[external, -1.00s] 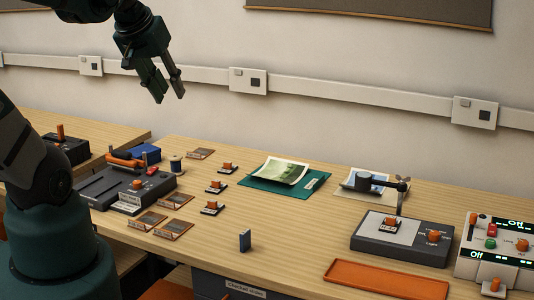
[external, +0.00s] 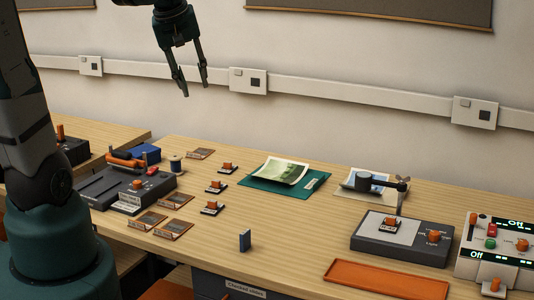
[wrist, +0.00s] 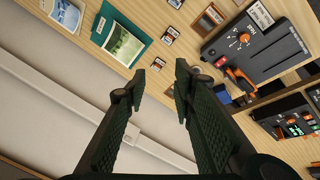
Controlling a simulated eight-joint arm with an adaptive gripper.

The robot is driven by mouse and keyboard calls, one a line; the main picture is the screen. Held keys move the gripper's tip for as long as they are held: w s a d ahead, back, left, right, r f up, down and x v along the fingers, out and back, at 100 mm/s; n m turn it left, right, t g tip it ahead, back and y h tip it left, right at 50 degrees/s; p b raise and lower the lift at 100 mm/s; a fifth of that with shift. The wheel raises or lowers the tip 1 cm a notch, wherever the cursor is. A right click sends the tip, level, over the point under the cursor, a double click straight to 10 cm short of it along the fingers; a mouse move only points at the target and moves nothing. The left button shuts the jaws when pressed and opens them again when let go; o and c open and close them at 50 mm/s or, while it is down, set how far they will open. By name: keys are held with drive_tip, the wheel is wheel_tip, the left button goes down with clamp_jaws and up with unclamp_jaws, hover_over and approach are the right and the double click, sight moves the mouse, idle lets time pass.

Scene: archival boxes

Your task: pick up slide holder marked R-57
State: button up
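Several small dark holders with orange grips and pale labels stand in a row mid-table: a far one (external: 227,168), a middle one (external: 216,187) and a near one (external: 212,208). Another orange-gripped holder (external: 390,225) sits on the grey device at right. The labels are too small to read, so I cannot tell which is R-57. Two of the row show in the wrist view, one (wrist: 171,35) and another (wrist: 157,64) beyond my fingertips. My gripper (external: 196,91) is open and empty, high above the back of the table, apart from everything; its spread fingers fill the wrist view (wrist: 160,75).
Brown framed cards (external: 173,230) lie left of the row near a dark machine (external: 125,188). A green folder (external: 285,180) lies behind. An orange tray (external: 385,280) and the grey device (external: 440,251) with a swing arm are at right.

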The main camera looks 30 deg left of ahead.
drive_tip(key=w+a+f+n+g, duration=0.25)
drive_tip(key=w+f+n, duration=0.5)
drive_tip(key=w, duration=0.65)
drive_tip(key=n+g+h, duration=0.1)
drive_tip(key=n+g, duration=0.1)
drive_tip(key=n, duration=0.2)
approach(228, 166)
drive_tip(key=shift+w+a, duration=0.2)
drive_tip(key=shift+a, duration=0.3)
drive_tip(key=shift+f, duration=0.1)
drive_tip(key=shift+d+f+b, duration=0.2)
drive_tip(key=shift+f+b, duration=0.1)
drive_tip(key=shift+f, duration=0.9)
drive_tip(key=shift+f, duration=0.1)
drive_tip(key=shift+w+d+f, duration=0.1)
drive_tip(key=shift+d+f, duration=0.15)
drive_tip(key=shift+f, duration=1)
drive_tip(key=shift+d+f, duration=0.2)
drive_tip(key=shift+f, duration=1)
